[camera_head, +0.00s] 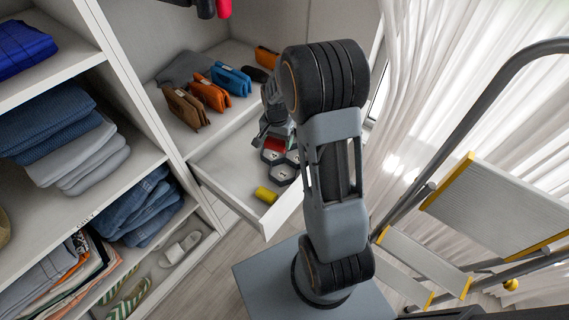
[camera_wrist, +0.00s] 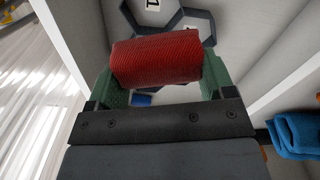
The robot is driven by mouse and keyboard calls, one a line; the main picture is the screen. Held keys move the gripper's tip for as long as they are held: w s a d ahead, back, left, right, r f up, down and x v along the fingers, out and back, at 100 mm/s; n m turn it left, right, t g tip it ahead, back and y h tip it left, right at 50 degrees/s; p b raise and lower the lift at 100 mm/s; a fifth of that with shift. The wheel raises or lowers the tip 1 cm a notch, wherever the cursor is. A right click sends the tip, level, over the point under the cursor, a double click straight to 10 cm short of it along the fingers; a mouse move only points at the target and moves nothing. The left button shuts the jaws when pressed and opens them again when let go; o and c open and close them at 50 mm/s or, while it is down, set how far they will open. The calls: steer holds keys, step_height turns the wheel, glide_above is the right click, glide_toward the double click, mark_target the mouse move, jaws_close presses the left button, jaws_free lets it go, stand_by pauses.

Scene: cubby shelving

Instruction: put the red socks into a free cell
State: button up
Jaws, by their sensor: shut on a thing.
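The red socks (camera_wrist: 157,58) are a ribbed roll. My gripper (camera_wrist: 162,82) is shut on them, with one green finger at each end of the roll. In the head view the red socks (camera_head: 274,145) show as a small patch below my gripper, at the grey hexagonal cells (camera_head: 284,174) in the open drawer. In the wrist view the cells (camera_wrist: 197,22) lie beyond the roll, one with a "1" label. I cannot tell whether the roll touches a cell. A small blue thing (camera_wrist: 142,99) shows between roll and gripper body.
A yellow roll (camera_head: 266,195) lies in the drawer (camera_head: 226,170) near its front. Brown, orange and blue pouches (camera_head: 231,80) stand on the shelf above it. Folded clothes (camera_head: 62,130) fill the left cubbies. A stepladder (camera_head: 500,200) stands at right.

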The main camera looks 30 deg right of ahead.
steer(key=shift+d+f+m+b, duration=0.55)
steer(key=shift+f+b, duration=0.3)
steer(key=shift+b, duration=0.3)
steer(key=shift+d+f+m+b, duration=0.4)
steer(key=shift+f+m+b, duration=0.25)
steer(key=shift+f+b, duration=0.35)
steer(key=shift+d+f+m+b, duration=0.45)
steer(key=shift+f+m+b, duration=0.25)
steer(key=shift+b, duration=0.55)
steer(key=shift+f, duration=0.1)
steer(key=shift+f, duration=0.1)
steer(key=shift+s+f+b, duration=0.1)
steer(key=shift+f+b, duration=3.3)
steer(key=shift+f, duration=1.15)
steer(key=o, duration=0.9)
